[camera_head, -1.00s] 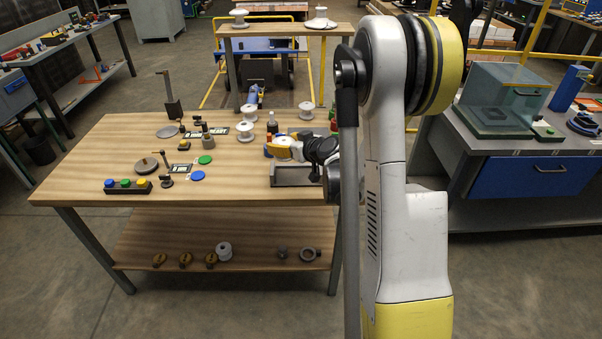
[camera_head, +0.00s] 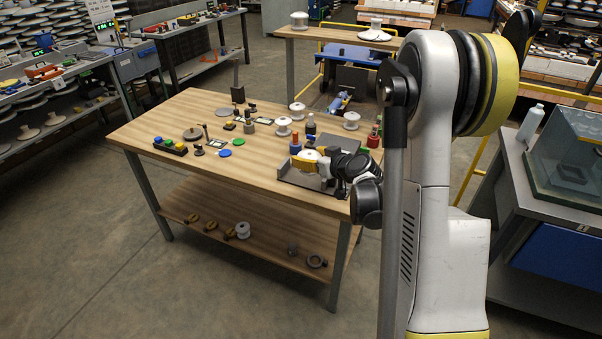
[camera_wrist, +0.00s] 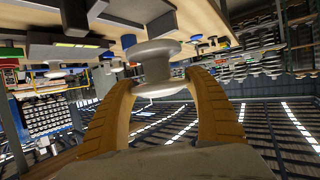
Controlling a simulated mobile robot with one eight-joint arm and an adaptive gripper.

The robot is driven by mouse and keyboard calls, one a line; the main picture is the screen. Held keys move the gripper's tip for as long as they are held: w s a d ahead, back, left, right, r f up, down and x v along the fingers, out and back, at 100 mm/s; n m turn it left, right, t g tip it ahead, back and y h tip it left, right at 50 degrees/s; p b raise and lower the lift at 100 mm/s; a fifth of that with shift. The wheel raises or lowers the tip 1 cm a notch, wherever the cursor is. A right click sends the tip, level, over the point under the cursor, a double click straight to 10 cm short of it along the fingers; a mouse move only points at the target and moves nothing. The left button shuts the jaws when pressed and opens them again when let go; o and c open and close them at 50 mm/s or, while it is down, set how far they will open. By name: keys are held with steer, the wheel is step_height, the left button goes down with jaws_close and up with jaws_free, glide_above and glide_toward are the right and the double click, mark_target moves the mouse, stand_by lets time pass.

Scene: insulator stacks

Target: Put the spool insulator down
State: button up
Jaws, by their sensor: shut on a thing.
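In the wrist view, a pale grey-white spool insulator (camera_wrist: 154,66) sits between the two curved yellow-brown fingers of my gripper (camera_wrist: 162,92), which is shut on it. In the head view, my gripper (camera_head: 306,160) is low over the right front part of the wooden workbench (camera_head: 262,172), by a grey metal tray (camera_head: 300,180). The held spool is hard to make out there, and I cannot tell whether it touches anything. Other white spools stand on the bench: one at the middle (camera_head: 284,127), one behind it (camera_head: 297,110), one at the back right (camera_head: 351,121).
Coloured discs, a button box (camera_head: 170,146) and small fittings occupy the bench's left and middle. The front left bench top has bare wood. A glass case (camera_head: 570,160) stands on the right-hand bench.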

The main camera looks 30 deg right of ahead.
steer(key=b+x, duration=0.1)
steer(key=x, duration=0.2)
steer(key=d+f+b+x, duration=0.1)
steer(key=x, duration=0.3)
steer(key=b+x, duration=0.1)
steer(key=x, duration=0.2)
steer(key=shift+d+f, duration=0.3)
steer(key=shift+f, duration=0.25)
step_height(320, 180, down, 4)
steer(key=shift+b, duration=1.25)
steer(key=shift+r, duration=0.1)
steer(key=o, duration=1.4)
steer(key=shift+o, duration=0.2)
